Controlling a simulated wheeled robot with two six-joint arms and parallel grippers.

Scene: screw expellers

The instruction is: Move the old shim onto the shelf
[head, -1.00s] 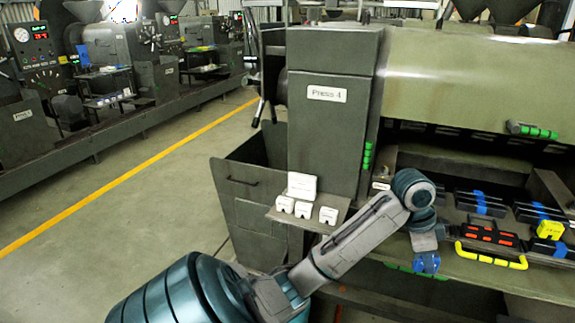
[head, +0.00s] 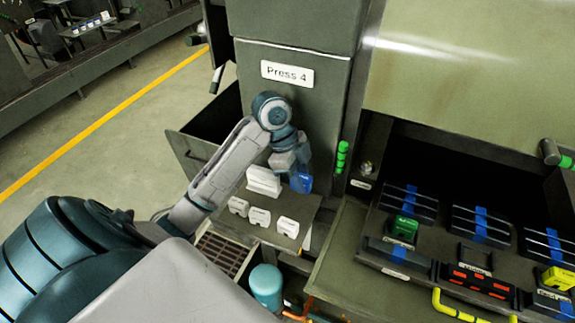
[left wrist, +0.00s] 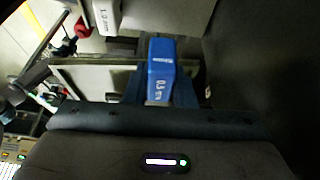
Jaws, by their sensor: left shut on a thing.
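A blue shim (head: 301,182) is held in my left gripper (head: 297,172). In the left wrist view the shim (left wrist: 160,72) carries a white label reading about 0.5 mm, and the fingers sit on both sides of it. The small shelf (head: 304,208) juts out below the Press 4 sign. The shim is at the shelf's back right, beside a white block (head: 263,180); I cannot tell whether it touches the shelf. White labelled shims (head: 260,216) stand along the shelf's front. My right gripper is not in view.
The press column (head: 290,110) rises close behind the gripper. An open bin (head: 190,140) is left of the shelf. On the right, a bench holds dark blocks with blue bands (head: 410,203), a green piece (head: 403,230) and a yellow handle (head: 455,308).

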